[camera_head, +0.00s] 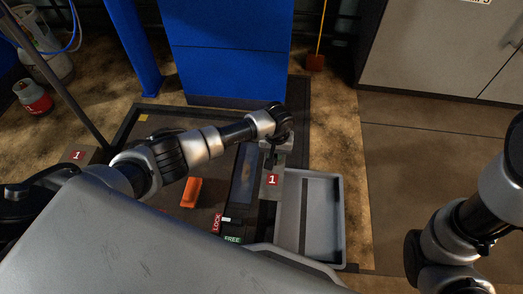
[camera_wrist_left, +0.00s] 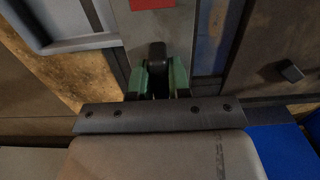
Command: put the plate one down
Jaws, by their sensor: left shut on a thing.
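A grey plate (camera_head: 271,194) with a red label marked 1 is under my left gripper (camera_head: 271,158), just left of the grey tray. The left wrist view shows the plate (camera_wrist_left: 135,38) with part of its red label at the top edge. There my left gripper (camera_wrist_left: 157,82) has its green fingers shut on the plate's dark upright handle (camera_wrist_left: 156,58). I cannot tell whether the plate touches the surface below. My right arm is at the right edge, and its gripper is out of view.
The grey tray (camera_head: 338,215) looks empty. LOCK (camera_head: 217,222) and FREE (camera_head: 232,239) labels sit near the dark panel (camera_head: 243,172). An orange block (camera_head: 191,193) lies to the left. Another label 1 (camera_head: 78,155) is further left. A blue cabinet (camera_head: 230,50) stands behind.

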